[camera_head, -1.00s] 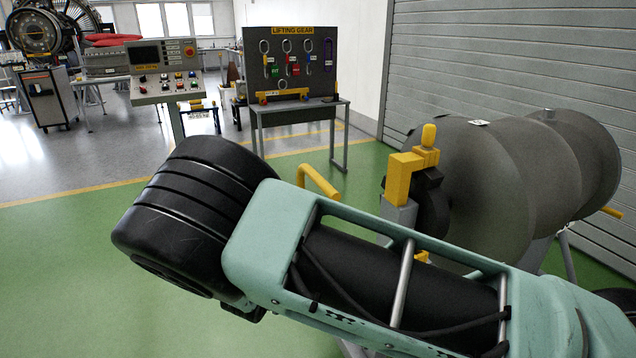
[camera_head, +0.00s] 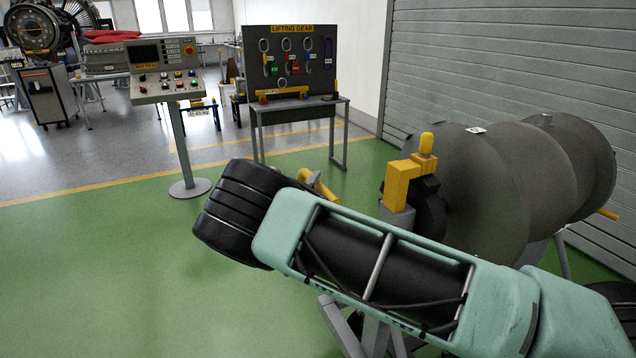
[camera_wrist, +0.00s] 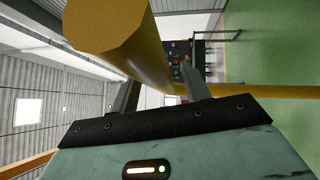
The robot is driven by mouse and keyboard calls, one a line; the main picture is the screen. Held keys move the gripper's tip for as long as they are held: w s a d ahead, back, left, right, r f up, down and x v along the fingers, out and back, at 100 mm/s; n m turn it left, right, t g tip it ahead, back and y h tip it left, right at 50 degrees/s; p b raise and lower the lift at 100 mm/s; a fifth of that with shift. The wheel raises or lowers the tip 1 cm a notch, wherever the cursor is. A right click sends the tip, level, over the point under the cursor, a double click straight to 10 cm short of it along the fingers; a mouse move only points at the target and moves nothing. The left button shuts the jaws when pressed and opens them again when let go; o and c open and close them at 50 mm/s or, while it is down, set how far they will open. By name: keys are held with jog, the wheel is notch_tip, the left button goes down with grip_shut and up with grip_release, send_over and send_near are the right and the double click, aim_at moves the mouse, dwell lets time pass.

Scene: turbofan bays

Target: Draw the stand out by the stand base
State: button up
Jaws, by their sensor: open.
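The stand holds a large dark grey drum-shaped body (camera_head: 500,190) at the right of the head view. Its yellow clamp (camera_head: 400,183) sits on a grey post. Grey frame legs (camera_head: 340,325) show low, partly behind my arm; most of the stand base is hidden. A yellow bar end (camera_head: 318,183) shows just behind my arm. In the wrist view, a thick yellow bar (camera_wrist: 145,45) runs close in front of my gripper (camera_wrist: 157,75), crossing between the open fingers' directions; contact cannot be told. Another yellow bar (camera_wrist: 265,91) extends right. The head view hides my gripper.
A control console (camera_head: 165,75) on a pedestal stands at the back left. A lifting gear board (camera_head: 290,62) stands on a table behind. A grey shutter wall (camera_head: 490,60) closes the right side behind the stand. The green floor (camera_head: 100,270) at left is clear.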

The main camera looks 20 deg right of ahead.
jog(key=shift+w+d, duration=0.4)
